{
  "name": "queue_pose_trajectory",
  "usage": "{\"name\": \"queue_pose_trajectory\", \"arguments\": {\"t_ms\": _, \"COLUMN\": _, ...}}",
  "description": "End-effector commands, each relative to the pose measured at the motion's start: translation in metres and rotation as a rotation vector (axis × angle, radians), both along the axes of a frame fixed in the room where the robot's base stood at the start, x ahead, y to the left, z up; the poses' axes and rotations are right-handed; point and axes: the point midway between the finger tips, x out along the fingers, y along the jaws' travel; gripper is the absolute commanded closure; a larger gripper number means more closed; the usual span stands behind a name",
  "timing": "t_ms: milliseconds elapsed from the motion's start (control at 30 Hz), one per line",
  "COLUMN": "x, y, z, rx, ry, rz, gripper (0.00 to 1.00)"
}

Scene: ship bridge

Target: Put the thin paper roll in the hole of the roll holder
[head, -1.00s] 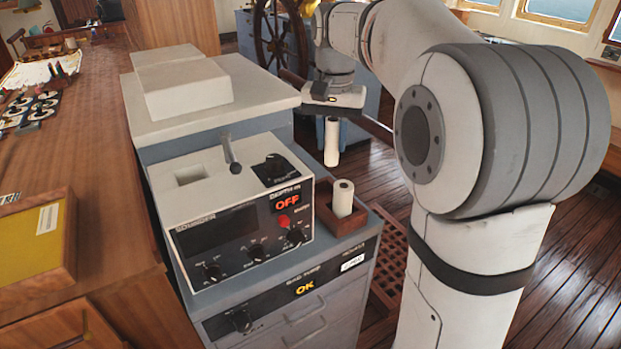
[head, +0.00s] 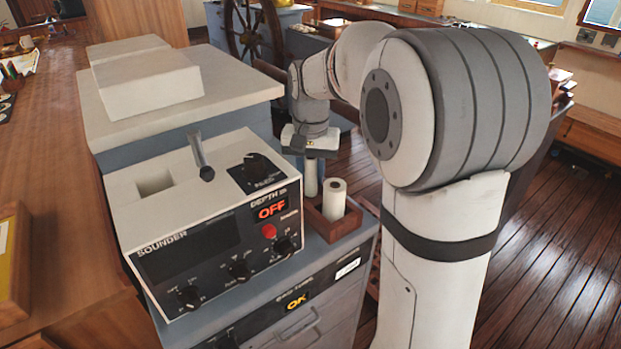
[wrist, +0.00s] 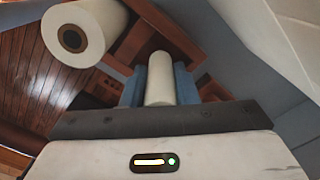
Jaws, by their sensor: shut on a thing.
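The thin paper roll (head: 311,182) is white and hangs upright under my gripper (head: 311,160). In the wrist view the thin roll (wrist: 159,80) sits between the two blue fingers of my gripper (wrist: 160,88), which are shut on it. The roll holder (head: 340,228) is a small wooden box on the console's right edge. A thicker white roll (head: 334,200) stands in its near part. The thin roll's lower end is at the holder's far part, beside the thick roll. I cannot tell whether it is inside the hole or just above it.
The thick roll (wrist: 82,30) is close to my gripper in the wrist view. The sounder box (head: 190,235), with its upright lever (head: 198,155), stands left of the holder. A raised pale block (head: 148,85) is on the cabinet behind. Open wooden floor lies to the right.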

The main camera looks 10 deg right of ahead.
Motion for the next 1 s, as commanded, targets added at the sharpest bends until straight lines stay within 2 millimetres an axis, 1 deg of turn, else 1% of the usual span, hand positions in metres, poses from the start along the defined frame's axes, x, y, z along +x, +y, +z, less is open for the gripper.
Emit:
{"name": "queue_pose_trajectory", "arguments": {"t_ms": 33, "x": 0.0, "y": 0.0, "z": -0.008, "rx": 0.0, "ry": 0.002, "rz": 0.001, "gripper": 0.97}}
{"name": "queue_pose_trajectory", "arguments": {"t_ms": 100, "x": 0.0, "y": 0.001, "z": -0.015, "rx": -0.001, "ry": 0.001, "rz": 0.002, "gripper": 0.97}}
{"name": "queue_pose_trajectory", "arguments": {"t_ms": 333, "x": 0.0, "y": 0.001, "z": -0.017, "rx": 0.0, "ry": -0.001, "rz": 0.002, "gripper": 0.97}}
{"name": "queue_pose_trajectory", "arguments": {"t_ms": 467, "x": 0.0, "y": 0.001, "z": -0.021, "rx": 0.0, "ry": 0.0, "rz": 0.002, "gripper": 0.97}}
{"name": "queue_pose_trajectory", "arguments": {"t_ms": 500, "x": 0.0, "y": 0.001, "z": -0.02, "rx": 0.0, "ry": 0.0, "rz": 0.002, "gripper": 0.71}}
{"name": "queue_pose_trajectory", "arguments": {"t_ms": 733, "x": 0.0, "y": 0.002, "z": -0.02, "rx": 0.0, "ry": 0.0, "rz": 0.003, "gripper": 0.52}}
{"name": "queue_pose_trajectory", "arguments": {"t_ms": 900, "x": 0.0, "y": 0.002, "z": -0.013, "rx": 0.0, "ry": -0.002, "rz": 0.003, "gripper": 0.52}}
{"name": "queue_pose_trajectory", "arguments": {"t_ms": 1000, "x": 0.001, "y": 0.002, "z": 0.001, "rx": 0.001, "ry": -0.006, "rz": 0.003, "gripper": 0.52}}
